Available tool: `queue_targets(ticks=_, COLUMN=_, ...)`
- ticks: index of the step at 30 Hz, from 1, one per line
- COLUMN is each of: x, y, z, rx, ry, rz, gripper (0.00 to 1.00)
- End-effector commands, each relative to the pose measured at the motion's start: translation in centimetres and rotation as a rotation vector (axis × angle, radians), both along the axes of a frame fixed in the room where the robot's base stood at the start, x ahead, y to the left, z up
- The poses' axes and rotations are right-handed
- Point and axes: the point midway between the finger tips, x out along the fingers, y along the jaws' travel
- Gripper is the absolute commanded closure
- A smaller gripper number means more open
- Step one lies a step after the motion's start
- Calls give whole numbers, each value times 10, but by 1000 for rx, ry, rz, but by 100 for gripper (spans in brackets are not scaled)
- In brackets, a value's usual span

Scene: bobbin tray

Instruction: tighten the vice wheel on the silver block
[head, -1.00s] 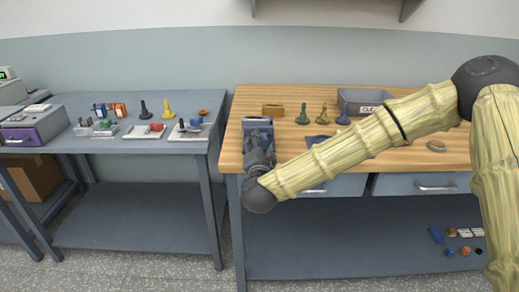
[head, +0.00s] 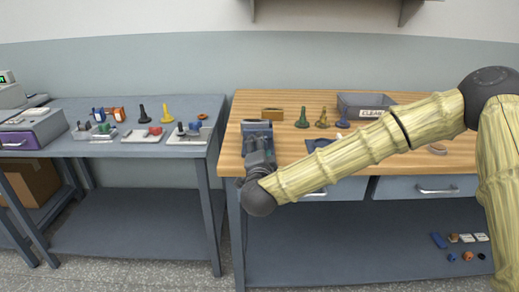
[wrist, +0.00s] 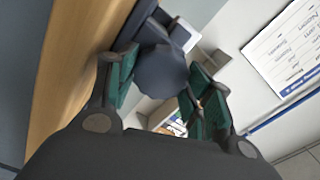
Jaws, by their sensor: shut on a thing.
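The vice wheel (wrist: 160,72) is a dark blue-grey, many-sided knob in the middle of the wrist view. My gripper (wrist: 162,86) has its green-padded fingers on either side of it and is shut on it. A pale silvery block (wrist: 183,37) shows just beyond the wheel; how firmly the vice holds it cannot be told. In the head view my gripper (head: 259,152) is at the left front of the wooden bench, against the blue-grey vice (head: 257,126). My gripper and wrist hide the wheel there.
The wooden bench (head: 300,151) carries a brown block (head: 272,113), green (head: 303,118) and brown (head: 322,118) pawn-like pieces and a grey labelled bin (head: 350,101). A grey table (head: 75,112) with small trays stands to the left, across a narrow gap.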

Motion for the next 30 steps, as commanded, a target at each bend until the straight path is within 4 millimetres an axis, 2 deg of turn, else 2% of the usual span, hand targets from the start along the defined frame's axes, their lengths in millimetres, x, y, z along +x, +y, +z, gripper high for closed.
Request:
queue_targets(ticks=4, x=0, y=0, z=0, rx=0, ry=1, rz=0, gripper=73)
queue_targets(ticks=5, x=0, y=0, z=-1, rx=0, ry=1, rz=0, gripper=44)
queue_targets(ticks=7, x=0, y=0, z=0, rx=0, ry=1, rz=0, gripper=31)
queue_targets(ticks=8, x=0, y=0, z=0, rx=0, ry=1, rz=0, gripper=28)
queue_targets(ticks=20, x=-5, y=0, z=0, rx=-1, ry=0, rz=1, gripper=28)
queue_targets(ticks=23, x=-15, y=1, z=0, rx=-2, ry=1, rz=2, gripper=28)
queue_targets(ticks=30, x=-57, y=1, z=0, rx=-1, ry=0, rz=3, gripper=28)
